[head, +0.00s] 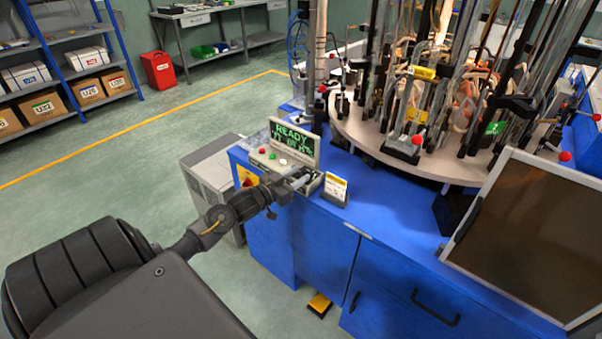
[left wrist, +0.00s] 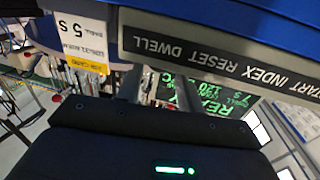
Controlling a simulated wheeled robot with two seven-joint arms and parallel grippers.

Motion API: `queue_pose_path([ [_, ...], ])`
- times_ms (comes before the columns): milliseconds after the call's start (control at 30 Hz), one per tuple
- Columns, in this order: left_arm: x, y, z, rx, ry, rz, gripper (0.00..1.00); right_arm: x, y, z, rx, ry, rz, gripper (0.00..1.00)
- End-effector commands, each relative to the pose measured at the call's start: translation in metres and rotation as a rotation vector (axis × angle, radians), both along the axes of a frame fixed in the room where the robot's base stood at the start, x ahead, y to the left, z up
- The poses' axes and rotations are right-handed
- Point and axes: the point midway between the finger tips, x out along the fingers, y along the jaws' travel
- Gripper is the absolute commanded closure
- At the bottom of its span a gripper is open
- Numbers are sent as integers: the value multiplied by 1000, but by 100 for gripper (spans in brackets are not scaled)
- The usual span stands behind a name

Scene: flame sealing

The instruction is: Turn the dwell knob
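The control box (head: 283,160) stands at the blue bench's left corner, its green screen (head: 293,139) reading READY. My left gripper (head: 296,182) is at the box's near right end. In the left wrist view, upside down, a label strip (left wrist: 230,62) reads START, INDEX, RESET, DWELL. The screen also shows in that view (left wrist: 208,95). My right gripper is not in view.
A small card (head: 335,189) stands right of the box; in the left wrist view the card (left wrist: 82,38) reads 5 S. A round table (head: 352,128) with glassware is behind. A dark framed panel (head: 535,235) is at right. The bench between is mostly clear.

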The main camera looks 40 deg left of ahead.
Motion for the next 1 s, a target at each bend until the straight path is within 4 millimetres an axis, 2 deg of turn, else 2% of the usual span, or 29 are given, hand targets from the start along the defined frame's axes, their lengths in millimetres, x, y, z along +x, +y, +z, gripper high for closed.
queue_pose_path([
  [200, 16, -3, 0, 0, 0, 0, 63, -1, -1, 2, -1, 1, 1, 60],
  [467, 18, -3, -1, 0, 1, 0, 63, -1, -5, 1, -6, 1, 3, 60],
  [567, 18, -3, -1, 0, 1, 0, 72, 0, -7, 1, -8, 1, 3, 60],
  [733, 18, -3, -1, 0, 1, 0, 94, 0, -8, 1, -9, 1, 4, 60],
  [1000, 17, -4, 1, -2, 0, 28, 95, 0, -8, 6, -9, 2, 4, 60],
])
